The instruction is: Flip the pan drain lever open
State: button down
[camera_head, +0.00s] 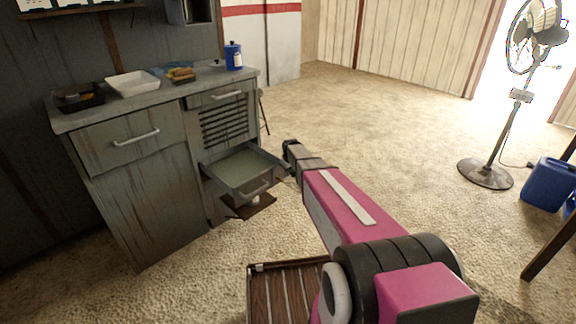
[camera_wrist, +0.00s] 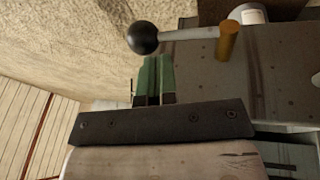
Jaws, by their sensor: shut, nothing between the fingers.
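The pan (camera_head: 262,189) is a grey drawer-like tray pulled out of the cabinet, with a greenish surface inside. In the wrist view, the drain lever (camera_wrist: 187,34) is a pale grey rod with a black ball knob (camera_wrist: 142,38) at its left end. An orange-yellow peg (camera_wrist: 229,40) stands near the rod's right end. My gripper's green fingers (camera_wrist: 153,62) are shut and empty, just below the rod in the picture, close to the knob. I cannot tell whether they touch it. In the head view the lever cannot be made out, and my wrist is beside the pan's right side.
A white cylinder (camera_wrist: 247,14) is by the lever's right end. The grey cabinet (camera_head: 140,190) carries a white tray (camera_head: 133,83) and a blue canister (camera_head: 233,56) on top. A brown slatted piece (camera_head: 285,290) is low in front.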

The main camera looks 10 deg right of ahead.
jog(key=shift+w+d+f, duration=0.15)
jog(key=shift+d+f, duration=0.2)
jog(key=shift+f, duration=0.2)
jog(key=shift+f, duration=0.1)
